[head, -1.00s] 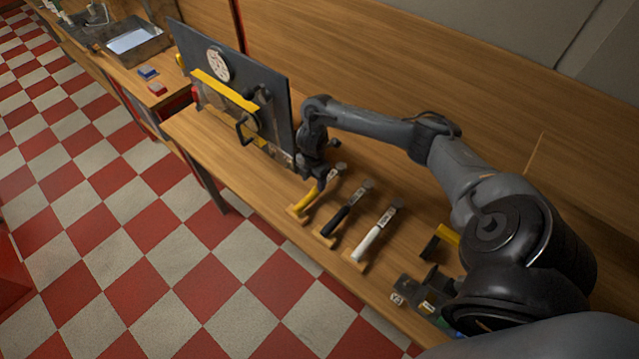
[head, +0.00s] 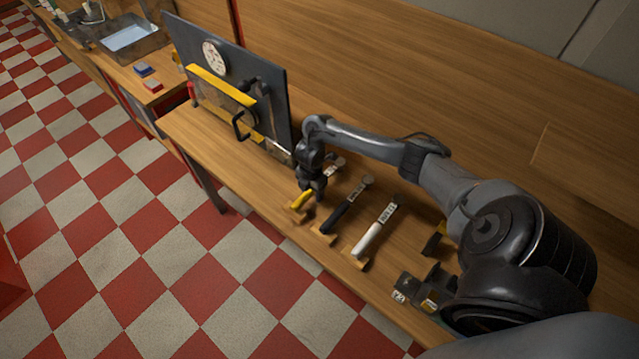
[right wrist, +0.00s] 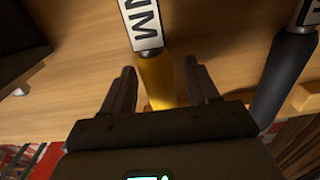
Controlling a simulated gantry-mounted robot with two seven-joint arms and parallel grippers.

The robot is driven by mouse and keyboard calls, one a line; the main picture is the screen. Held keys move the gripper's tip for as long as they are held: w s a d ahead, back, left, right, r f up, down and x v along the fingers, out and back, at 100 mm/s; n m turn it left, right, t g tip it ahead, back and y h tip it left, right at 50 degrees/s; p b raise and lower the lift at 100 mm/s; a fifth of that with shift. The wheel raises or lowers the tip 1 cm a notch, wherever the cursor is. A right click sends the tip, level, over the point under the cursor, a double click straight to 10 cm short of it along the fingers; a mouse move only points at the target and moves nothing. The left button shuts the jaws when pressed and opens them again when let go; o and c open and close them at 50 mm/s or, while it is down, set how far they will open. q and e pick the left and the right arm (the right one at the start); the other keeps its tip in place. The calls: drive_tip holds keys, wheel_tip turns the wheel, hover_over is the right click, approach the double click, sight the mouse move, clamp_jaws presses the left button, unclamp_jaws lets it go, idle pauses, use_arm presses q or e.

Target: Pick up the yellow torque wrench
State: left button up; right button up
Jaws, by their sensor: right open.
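The yellow torque wrench (head: 301,201) lies on wooden rests on the bench, the leftmost of three wrenches in the head view. My right gripper (head: 313,190) is over its handle and hides part of it. In the right wrist view, the yellow handle (right wrist: 158,80) runs between the two open fingers of the right gripper (right wrist: 160,90), with a visible gap on each side. A white label with black letters sits on the wrench above the handle. My left gripper is not in view.
A black-handled wrench (head: 342,213) lies close to the right, then a white-handled wrench (head: 372,234). A dark upright panel (head: 270,80) with a yellow bar stands to the left. The bench's front edge is close to the handle ends.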

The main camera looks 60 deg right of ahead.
clamp_jaws()
drive_tip(key=shift+r, duration=0.15)
